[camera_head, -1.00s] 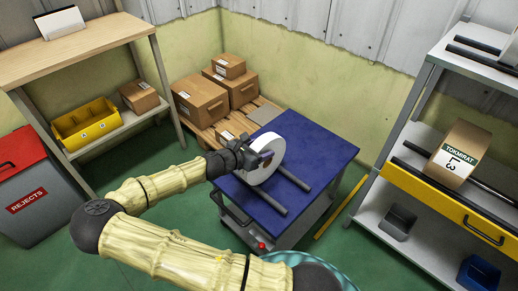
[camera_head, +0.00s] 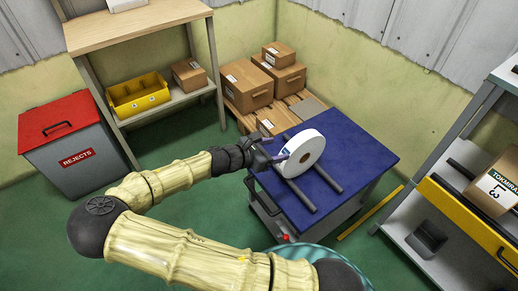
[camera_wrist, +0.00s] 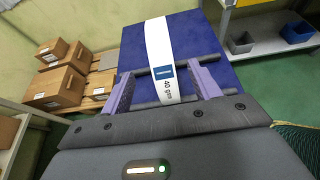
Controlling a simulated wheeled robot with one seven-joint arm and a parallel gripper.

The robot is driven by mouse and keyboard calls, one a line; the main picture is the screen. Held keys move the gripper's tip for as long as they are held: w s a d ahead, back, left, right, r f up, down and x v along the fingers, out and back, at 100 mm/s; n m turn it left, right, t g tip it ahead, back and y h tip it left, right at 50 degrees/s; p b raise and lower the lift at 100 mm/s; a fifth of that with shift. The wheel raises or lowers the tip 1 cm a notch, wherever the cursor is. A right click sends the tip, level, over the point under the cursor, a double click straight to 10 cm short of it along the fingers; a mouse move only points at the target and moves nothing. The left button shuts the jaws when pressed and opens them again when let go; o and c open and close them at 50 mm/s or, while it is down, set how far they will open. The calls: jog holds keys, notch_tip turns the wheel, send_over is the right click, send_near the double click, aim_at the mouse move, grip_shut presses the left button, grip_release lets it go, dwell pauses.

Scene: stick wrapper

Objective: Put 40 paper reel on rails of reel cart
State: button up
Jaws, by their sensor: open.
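The white paper reel (camera_head: 302,146) stands upright on the blue top of the cart (camera_head: 350,143), at the two dark parallel rails (camera_head: 327,180). In the wrist view the reel (camera_wrist: 158,45) shows edge-on as a white band with a blue mark and "40 gsm" print. My gripper (camera_head: 277,157) is at the reel's left side. In the wrist view its two purple fingers (camera_wrist: 164,84) are open, one on each side of the reel's near edge, with visible gaps. Exact contact of reel and rails is partly hidden.
Cardboard boxes (camera_head: 246,86) sit on a pallet behind the cart. A red-lidded rejects bin (camera_head: 60,150) and a wooden table with a yellow tray (camera_head: 138,97) stand left.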

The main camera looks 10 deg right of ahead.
jog(key=p+v, duration=0.1)
jog(key=v, duration=0.5)
dwell(0.8)
